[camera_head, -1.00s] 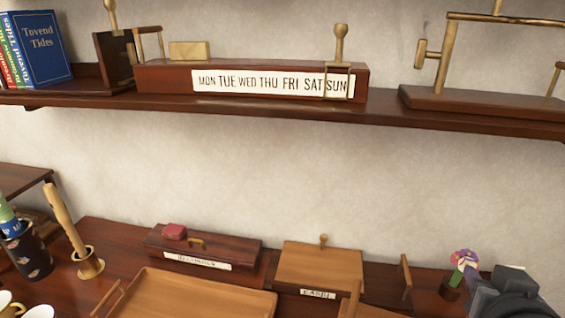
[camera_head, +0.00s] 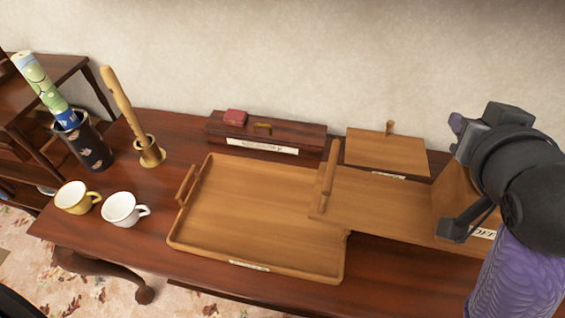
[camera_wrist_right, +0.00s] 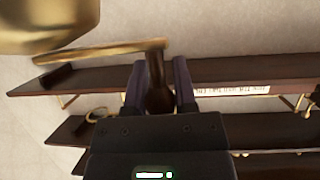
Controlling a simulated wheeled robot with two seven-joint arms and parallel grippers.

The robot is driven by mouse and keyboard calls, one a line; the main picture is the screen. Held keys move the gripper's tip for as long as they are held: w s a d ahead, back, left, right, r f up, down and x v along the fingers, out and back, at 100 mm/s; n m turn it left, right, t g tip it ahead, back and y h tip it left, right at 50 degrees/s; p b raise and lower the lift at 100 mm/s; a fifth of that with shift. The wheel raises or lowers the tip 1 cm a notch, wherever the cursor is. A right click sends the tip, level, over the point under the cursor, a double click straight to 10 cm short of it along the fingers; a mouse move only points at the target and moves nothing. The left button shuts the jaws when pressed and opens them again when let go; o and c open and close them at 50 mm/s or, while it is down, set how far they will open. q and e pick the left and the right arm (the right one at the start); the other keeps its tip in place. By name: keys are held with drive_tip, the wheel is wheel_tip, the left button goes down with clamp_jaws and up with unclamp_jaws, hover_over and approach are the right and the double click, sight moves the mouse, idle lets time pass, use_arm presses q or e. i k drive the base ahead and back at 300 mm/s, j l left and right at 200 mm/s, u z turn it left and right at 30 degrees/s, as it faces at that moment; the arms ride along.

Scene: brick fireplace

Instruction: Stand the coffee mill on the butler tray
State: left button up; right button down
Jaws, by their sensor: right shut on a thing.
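A wide wooden tray with a raised rim, which I take for the butler tray (camera_head: 255,208), lies on the dark table in the head view. Its bed is empty. My right gripper (camera_head: 455,228) is at the right, beyond the tray's right end; it also shows in the right wrist view (camera_wrist_right: 158,85). There its fingers are shut on a dark upright grip joined to a brass bar. A rounded brass part, seemingly of the coffee mill (camera_wrist_right: 50,22), fills the upper left corner. In the head view my arm hides most of what it holds. My left gripper is not in view.
A wooden board with a bar handle (camera_head: 375,205) overlaps the tray's right end. Behind stand a dark box (camera_head: 290,137) with a red block and a wooden box (camera_head: 385,152).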

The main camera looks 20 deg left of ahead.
sight(271, 193)
drive_tip(key=j+u, duration=0.3)
drive_tip(key=j, duration=0.4)
drive_tip(key=j+u, duration=0.3)
drive_tip(key=j, duration=0.4)
